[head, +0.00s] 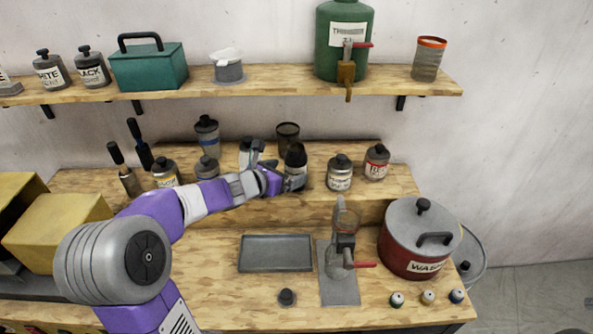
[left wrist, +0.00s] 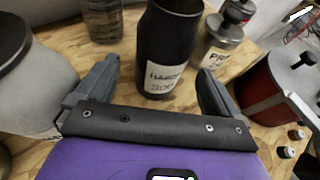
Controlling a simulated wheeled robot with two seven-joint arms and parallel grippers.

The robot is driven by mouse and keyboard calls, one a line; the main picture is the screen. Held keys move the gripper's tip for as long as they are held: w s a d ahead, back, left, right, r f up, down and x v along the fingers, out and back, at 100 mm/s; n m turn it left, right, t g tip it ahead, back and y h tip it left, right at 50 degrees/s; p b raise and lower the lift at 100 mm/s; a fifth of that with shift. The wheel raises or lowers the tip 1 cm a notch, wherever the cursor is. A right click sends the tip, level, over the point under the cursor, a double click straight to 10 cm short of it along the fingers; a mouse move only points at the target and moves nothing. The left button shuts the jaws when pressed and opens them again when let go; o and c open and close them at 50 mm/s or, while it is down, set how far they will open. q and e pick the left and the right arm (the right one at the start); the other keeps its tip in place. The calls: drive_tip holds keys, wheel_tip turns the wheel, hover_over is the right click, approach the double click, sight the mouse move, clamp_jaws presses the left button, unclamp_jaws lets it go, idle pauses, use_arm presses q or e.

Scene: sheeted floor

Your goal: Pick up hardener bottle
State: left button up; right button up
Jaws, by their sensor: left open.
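The hardener bottle is a dark bottle with a white label, on the raised wooden step in the head view (head: 296,157). In the left wrist view the hardener bottle (left wrist: 167,48) stands upright, and its label reads "HARD…". My left gripper (head: 287,178) is open at the bottle. In the left wrist view the open left gripper (left wrist: 157,78) has one finger on each side of the bottle's lower part, with visible gaps. My right gripper is not in view.
A grey can (head: 340,173) and a red-labelled can (head: 376,163) stand to the right. A dark cup (head: 288,134) is behind; a pale container (left wrist: 35,88) is close to the left finger. The red waste pot (head: 405,250) and an empty grey tray (head: 275,268) are on the lower bench.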

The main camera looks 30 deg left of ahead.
sight(296, 169)
use_arm(q)
drive_tip(key=x, duration=0.5)
drive_tip(key=shift+w+d, duration=0.1)
drive_tip(key=shift+w, duration=0.05)
